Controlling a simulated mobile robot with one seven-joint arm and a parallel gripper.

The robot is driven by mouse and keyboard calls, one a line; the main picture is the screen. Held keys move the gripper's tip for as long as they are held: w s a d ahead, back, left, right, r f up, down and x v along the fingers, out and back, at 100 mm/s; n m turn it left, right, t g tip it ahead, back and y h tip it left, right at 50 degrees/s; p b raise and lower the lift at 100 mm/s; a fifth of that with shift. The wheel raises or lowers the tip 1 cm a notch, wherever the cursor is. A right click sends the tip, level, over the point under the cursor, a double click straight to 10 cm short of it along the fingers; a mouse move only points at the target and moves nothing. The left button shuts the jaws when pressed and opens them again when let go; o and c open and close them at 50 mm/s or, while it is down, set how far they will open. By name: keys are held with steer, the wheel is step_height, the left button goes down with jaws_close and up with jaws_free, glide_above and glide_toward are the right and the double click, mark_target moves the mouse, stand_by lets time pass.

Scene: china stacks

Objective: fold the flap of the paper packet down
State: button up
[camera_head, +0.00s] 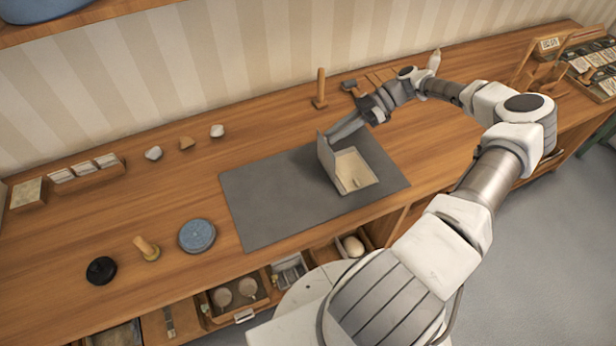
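The paper packet (354,170) lies on the grey mat (266,209), near the mat's right side. Its cream inner face shows. Its flap (326,154) stands up along the packet's left edge, with its grey side toward the left. My gripper (338,135) reaches in from the upper right, low over the mat, with its tip just behind the raised flap. The fingertips are small and partly hidden by the flap. I cannot tell whether they touch it, or whether they are open or shut.
A blue round disc (197,235), a wooden-handled stamp (146,248) and a black round piece (101,270) lie left of the mat. A wooden peg (320,88) stands near the wall. The mat's left half is clear.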

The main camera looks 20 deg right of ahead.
steer(key=shift+f, duration=0.1)
steer(key=shift+d+f+y+b, duration=0.2)
steer(key=shift+d+y+b, duration=0.15)
steer(key=shift+b, duration=0.6)
steer(key=d+y+b, duration=0.1)
steer(key=b, duration=0.2)
steer(key=shift+d+f, duration=0.15)
steer(key=shift+d, duration=0.2)
steer(key=shift+d+y, duration=0.15)
steer(key=shift+y, duration=0.1)
steer(key=shift+d+b, duration=0.1)
steer(key=shift+b, duration=0.25)
